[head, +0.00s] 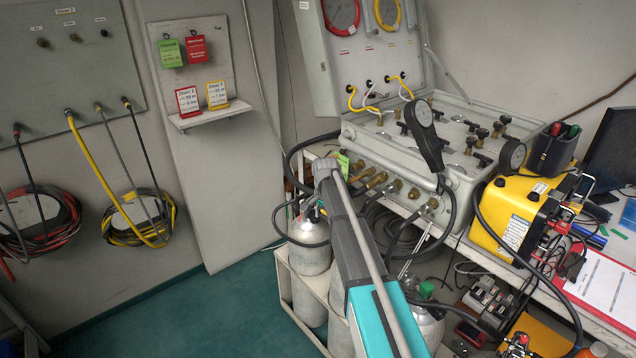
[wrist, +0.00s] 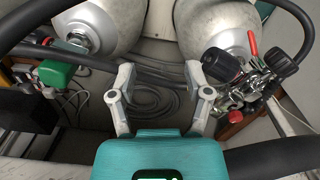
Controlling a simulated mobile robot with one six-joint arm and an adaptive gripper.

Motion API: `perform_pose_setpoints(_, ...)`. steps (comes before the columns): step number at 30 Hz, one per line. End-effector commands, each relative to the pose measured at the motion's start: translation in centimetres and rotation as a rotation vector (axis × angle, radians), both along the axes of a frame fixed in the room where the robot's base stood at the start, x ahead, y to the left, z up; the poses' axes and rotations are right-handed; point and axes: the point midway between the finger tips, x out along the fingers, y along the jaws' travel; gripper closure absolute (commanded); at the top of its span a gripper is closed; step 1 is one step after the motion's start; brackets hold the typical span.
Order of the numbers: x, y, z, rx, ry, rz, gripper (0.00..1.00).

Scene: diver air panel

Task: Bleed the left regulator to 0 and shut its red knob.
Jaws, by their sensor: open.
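In the wrist view my gripper (wrist: 161,82) is open, with its two pale fingers apart and nothing between them. To its right is a valve and regulator cluster (wrist: 245,85) with black knobs, a red lever (wrist: 253,43) and a small red knob (wrist: 237,116). The fingers do not touch it. To the left is a green cap or block (wrist: 55,74); a green piece also shows in the head view (head: 427,289). I cannot tell which regulator is the left one, nor read any gauge on it.
Grey cylinders (head: 309,258) stand in a white rack (head: 306,310) below the bench. The grey air panel case (head: 385,150) sits open on the bench beside a yellow unit (head: 505,215). Dark hoses (wrist: 150,95) cross near the gripper. The green floor at left is clear.

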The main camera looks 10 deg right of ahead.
Motion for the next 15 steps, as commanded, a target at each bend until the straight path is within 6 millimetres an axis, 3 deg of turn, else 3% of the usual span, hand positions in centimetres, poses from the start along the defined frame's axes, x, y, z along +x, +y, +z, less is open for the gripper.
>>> perform_pose_setpoints(1, 1.7, 0.0, 1.8, 0.0, 0.0, -0.026, 0.36)
perform_pose_setpoints(15, 11.4, -0.2, 9.8, 0.0, 0.0, -0.288, 0.36)
